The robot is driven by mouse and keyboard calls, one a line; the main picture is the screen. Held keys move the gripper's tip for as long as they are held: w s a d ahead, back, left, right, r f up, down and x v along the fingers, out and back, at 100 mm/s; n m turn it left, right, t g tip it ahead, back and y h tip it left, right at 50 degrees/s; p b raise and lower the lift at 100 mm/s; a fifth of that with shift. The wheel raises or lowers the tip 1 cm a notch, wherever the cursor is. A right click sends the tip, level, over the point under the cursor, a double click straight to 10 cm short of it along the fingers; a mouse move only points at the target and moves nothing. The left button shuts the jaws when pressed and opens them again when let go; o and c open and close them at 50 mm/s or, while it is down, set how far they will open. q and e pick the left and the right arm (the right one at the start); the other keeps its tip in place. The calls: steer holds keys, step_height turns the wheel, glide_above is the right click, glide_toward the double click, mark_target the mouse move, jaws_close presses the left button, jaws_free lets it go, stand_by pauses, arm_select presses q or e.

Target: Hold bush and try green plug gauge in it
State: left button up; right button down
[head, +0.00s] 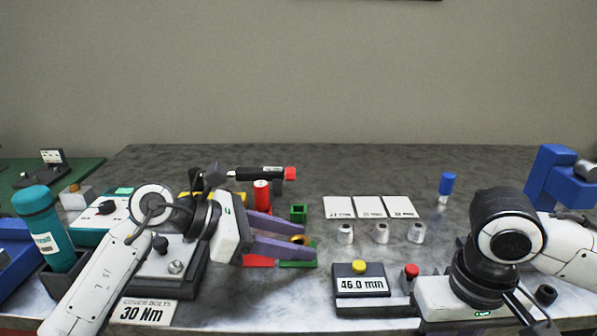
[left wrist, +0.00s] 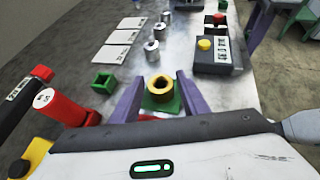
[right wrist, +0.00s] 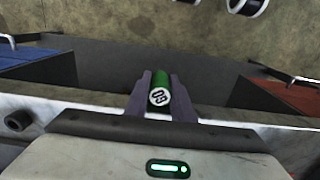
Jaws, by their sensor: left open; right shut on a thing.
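The bush, a brass-coloured ring (left wrist: 160,84), sits on a green block (left wrist: 163,103) between the two purple fingers of my left gripper (left wrist: 158,88). The fingers stand apart on both sides of it and do not look closed on it. In the head view the bush (head: 299,240) shows partly behind a finger of my left gripper (head: 306,242). My right gripper (right wrist: 161,84) is shut on the green plug gauge (right wrist: 160,93), whose white end face carries a two-digit mark. In the head view that gauge is hidden, with my right arm at the front right.
A red gauge (head: 261,192) and an empty green square holder (head: 299,212) stand behind the left gripper. White cards (head: 368,207) and metal cylinders (head: 381,233) lie mid-table. A 46.0 mm box (head: 361,285) is in front. A blue gauge (head: 446,186) stands at right.

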arm_select(q)
steer(key=shift+c, duration=0.2)
steer(key=c, duration=0.5)
arm_select(e)
steer(key=w+a+r+m, duration=0.1)
steer(key=a+r, duration=0.2)
steer(key=a, duration=0.1)
steer(key=a+r, duration=0.4)
steer(key=w+a+r+m, duration=0.1)
steer(key=a+r, duration=0.2)
steer(key=a, duration=0.1)
steer(key=shift+w+r+m, duration=0.3)
steer(key=shift+w+r, duration=0.05)
steer(key=shift+r, duration=0.05)
steer(key=w+a+r, duration=0.1)
steer(key=w+a, duration=0.1)
steer(key=w+r, duration=0.1)
steer(key=shift+w+a+r, duration=0.35)
steer(key=shift+w+a, duration=0.05)
steer(key=w+a+r, duration=0.2)
steer(key=w+a, duration=0.1)
steer(key=w, duration=0.2)
steer(key=w+a+r+n, duration=0.1)
steer(key=w+a, duration=0.1)
steer(key=w, duration=0.4)
steer(key=shift+w+a+r, duration=0.15)
steer(key=shift+a+r, duration=0.2)
steer(key=shift+a, duration=0.05)
